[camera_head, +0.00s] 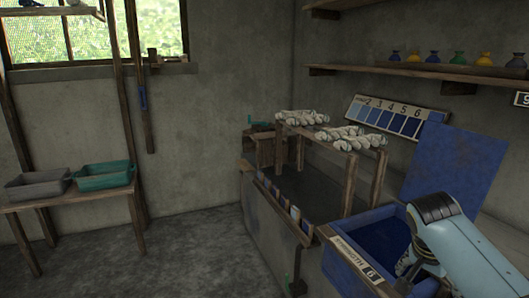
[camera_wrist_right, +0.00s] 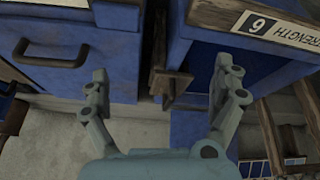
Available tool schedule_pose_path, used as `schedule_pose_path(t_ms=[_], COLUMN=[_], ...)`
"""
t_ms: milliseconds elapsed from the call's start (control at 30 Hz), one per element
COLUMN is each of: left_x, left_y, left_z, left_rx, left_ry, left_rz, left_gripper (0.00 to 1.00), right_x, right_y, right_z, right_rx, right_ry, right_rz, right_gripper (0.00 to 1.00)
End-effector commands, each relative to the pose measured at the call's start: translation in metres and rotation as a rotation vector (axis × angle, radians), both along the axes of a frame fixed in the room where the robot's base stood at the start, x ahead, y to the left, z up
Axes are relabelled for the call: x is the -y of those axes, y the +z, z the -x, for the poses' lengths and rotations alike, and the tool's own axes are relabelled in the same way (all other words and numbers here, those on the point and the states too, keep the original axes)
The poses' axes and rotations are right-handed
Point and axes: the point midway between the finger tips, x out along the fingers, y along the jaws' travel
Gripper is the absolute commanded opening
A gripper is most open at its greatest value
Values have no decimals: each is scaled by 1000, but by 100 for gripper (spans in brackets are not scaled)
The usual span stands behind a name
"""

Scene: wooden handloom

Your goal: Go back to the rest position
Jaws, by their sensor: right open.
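My right arm comes in from the right in the head view, over the right end of a blue bin (camera_head: 345,262) with a label plate. Its gripper is mostly hidden there. In the right wrist view my right gripper (camera_wrist_right: 165,80) shows two fingers spread wide apart with nothing between them. Below and beyond the fingers are blue wooden fronts and a wooden bracket (camera_wrist_right: 172,75). My left gripper is not in view.
A concrete vat (camera_head: 265,225) with a wooden rack holding white skeins (camera_head: 345,136) stands left of the bin. A blue panel (camera_head: 455,170) rises behind my right arm. A bench with a teal tray (camera_head: 104,177) and a grey tray (camera_head: 38,184) is at the left. Floor between is clear.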

Motion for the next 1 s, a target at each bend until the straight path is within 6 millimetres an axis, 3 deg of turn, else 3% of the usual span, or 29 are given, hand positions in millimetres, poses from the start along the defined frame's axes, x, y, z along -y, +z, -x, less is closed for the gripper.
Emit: schedule_pose_path(t_ms=[267,400,600,1000], left_x=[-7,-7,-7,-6], left_y=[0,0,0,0], left_z=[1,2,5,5], left_rx=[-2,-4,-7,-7], left_ry=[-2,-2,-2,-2], left_rz=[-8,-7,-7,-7], left_gripper=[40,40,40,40], right_x=[-15,-30,-49,-75], right_y=[-11,-2,22,71], right_z=[85,144,209,288], right_rx=[-61,-92,-116,-128], right_ry=[266,468,701,1004], right_rz=[-8,-9,-8,2], right_gripper=[96,96,96,96])
